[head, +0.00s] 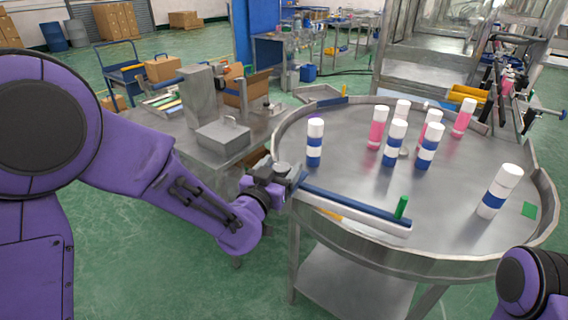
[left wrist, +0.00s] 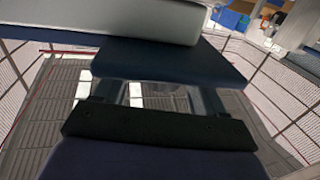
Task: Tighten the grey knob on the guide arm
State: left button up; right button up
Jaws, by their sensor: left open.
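The guide arm (head: 355,213), a long bar with a white front and blue top, reaches over the near left rim of the round table in the head view. A green upright peg (head: 401,207) stands near its outer end. A small grey round part (head: 281,170), which looks like the knob, sits at its inner end. My left gripper (head: 272,186) is open right at this inner end, partly overlapping it; I cannot tell whether it touches the knob. In the left wrist view, a white and a blue bar (left wrist: 170,62) fill the top close up, and the knob cannot be made out. My right gripper is out of view.
The round metal table (head: 340,165) has a raised rim and carries several pink or blue-banded white-capped cans (head: 395,142). A grey workbench (head: 185,135) with a lidded metal box (head: 223,136) stands behind my left arm.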

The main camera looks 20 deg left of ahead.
pick_arm(q)
jog(key=shift+w+d, duration=0.15)
jog(key=shift+w, duration=1)
jog(key=c, duration=1)
jog(key=shift+o, duration=0.2)
